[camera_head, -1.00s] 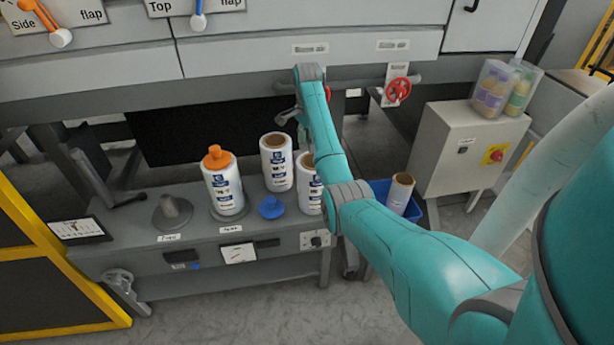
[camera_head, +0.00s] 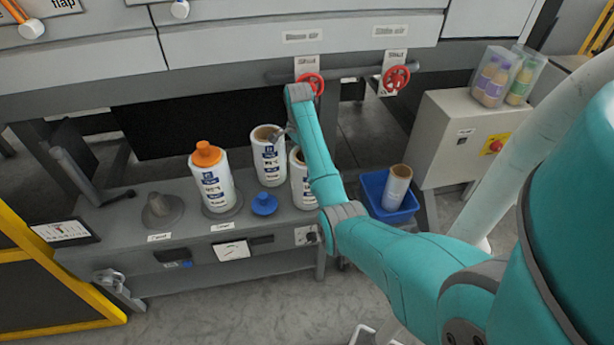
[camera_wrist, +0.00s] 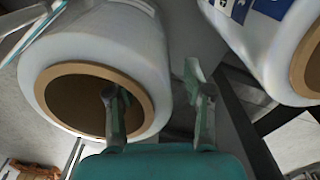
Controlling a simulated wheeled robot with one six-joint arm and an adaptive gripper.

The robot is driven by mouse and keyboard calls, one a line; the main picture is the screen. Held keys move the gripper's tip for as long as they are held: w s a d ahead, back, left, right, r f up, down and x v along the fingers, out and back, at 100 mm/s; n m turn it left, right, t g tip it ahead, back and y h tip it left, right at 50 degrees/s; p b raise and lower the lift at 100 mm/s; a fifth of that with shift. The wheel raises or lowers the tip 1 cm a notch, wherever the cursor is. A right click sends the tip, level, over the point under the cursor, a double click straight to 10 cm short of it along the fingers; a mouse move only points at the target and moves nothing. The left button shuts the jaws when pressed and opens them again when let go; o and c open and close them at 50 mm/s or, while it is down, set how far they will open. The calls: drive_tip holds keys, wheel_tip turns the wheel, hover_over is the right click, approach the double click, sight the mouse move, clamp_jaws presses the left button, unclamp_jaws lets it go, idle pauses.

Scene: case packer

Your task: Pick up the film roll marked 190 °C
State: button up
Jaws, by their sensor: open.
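Several white film rolls with blue labels show in the head view; I cannot read a 190 °C mark on any. One roll (camera_head: 268,162) stands upright with its brown core open. Another roll (camera_head: 302,188) stands in front and to its right, partly hidden by my arm. A third roll (camera_head: 216,187) at the left has an orange cap on top. My gripper (camera_head: 278,137) is at the top rim of the middle roll. In the wrist view my gripper (camera_wrist: 158,92) is open, one finger over the core of the near roll (camera_wrist: 150,45), the other outside its wall.
The grey bench (camera_head: 130,255) holds a blue knob-topped piece (camera_head: 264,204) and a grey cone (camera_head: 162,210). A blue bin (camera_head: 375,191) at the right holds another roll (camera_head: 397,187). Red valve wheels (camera_head: 397,78) and the machine front are behind.

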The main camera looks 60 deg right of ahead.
drive_tip(key=shift+f, duration=0.85)
clamp_jaws()
drive_tip(key=shift+r, duration=0.15)
